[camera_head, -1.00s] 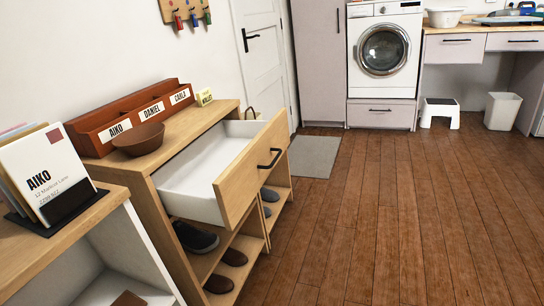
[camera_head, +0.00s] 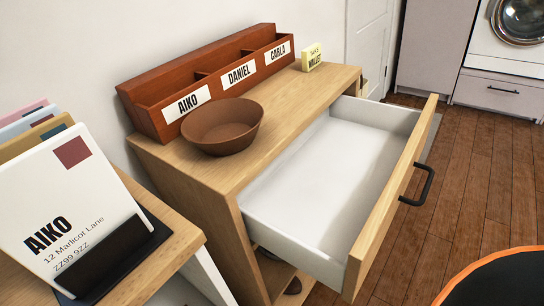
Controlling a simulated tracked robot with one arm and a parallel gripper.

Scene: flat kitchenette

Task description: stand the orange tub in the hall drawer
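The hall drawer (camera_head: 330,170) is pulled well out of the wooden cabinet. It has a white inside, a light wood front and a black handle, and the part of its floor that shows is bare. At the bottom right corner, an orange rim around a dark round area (camera_head: 505,285) cuts into the view. It looks like the orange tub, but most of it is out of frame. It shows to the right of the drawer front, and I cannot tell what holds it. My gripper is not in view.
On the cabinet top (camera_head: 305,85) stand a brown bowl (camera_head: 222,128), a red-brown name-labelled organizer (camera_head: 205,85) and a yellow note (camera_head: 312,57). A letter holder with envelopes (camera_head: 75,210) stands at left. Wooden floor (camera_head: 480,190) is clear right of the drawer.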

